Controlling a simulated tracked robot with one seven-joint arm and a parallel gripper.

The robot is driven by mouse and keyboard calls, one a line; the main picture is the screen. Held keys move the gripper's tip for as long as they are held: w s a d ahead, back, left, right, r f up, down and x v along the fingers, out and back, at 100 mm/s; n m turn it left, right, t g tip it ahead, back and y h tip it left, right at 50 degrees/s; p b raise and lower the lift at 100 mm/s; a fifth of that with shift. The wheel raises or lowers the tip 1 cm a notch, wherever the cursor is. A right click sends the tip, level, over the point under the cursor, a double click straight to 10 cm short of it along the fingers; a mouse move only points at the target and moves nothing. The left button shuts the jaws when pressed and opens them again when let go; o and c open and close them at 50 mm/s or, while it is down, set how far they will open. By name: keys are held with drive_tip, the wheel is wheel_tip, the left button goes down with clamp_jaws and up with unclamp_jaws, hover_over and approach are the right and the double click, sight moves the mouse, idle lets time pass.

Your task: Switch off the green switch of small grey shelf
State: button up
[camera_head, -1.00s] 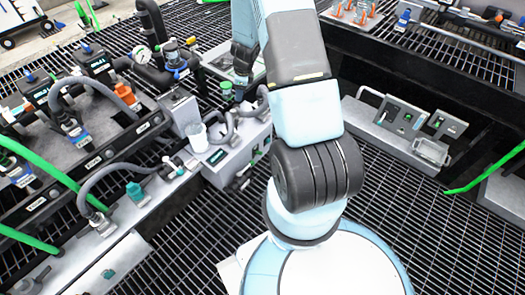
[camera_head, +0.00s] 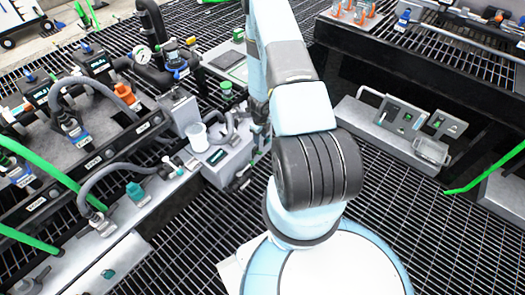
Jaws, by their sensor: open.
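A small grey shelf (camera_head: 375,131) stands at the right, under the dark raised bench. An upright panel on it carries small switches, with a green one (camera_head: 407,117) near its middle. A second small green patch shows on the plate to its right. My gripper (camera_head: 259,114) is only partly seen as a dark end left of my arm's thick black joint, in front of the grey box with hoses. It is open, well to the left of the shelf, and touches neither shelf nor switch. Its fingertips are too small to make out clearly.
A grey box (camera_head: 228,160) with a white cup (camera_head: 197,137) and hoses stands left of my arm. A dark rack (camera_head: 60,120) with valves and hoses fills the left. A green hose (camera_head: 485,170) crosses at the right. The grating floor before the shelf is clear.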

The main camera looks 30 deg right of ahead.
sight(260, 153)
wheel_tip(260, 153, down, 12)
drive_tip(key=shift+r, duration=0.15)
idle(0.4)
drive_tip(key=shift+c, duration=0.3)
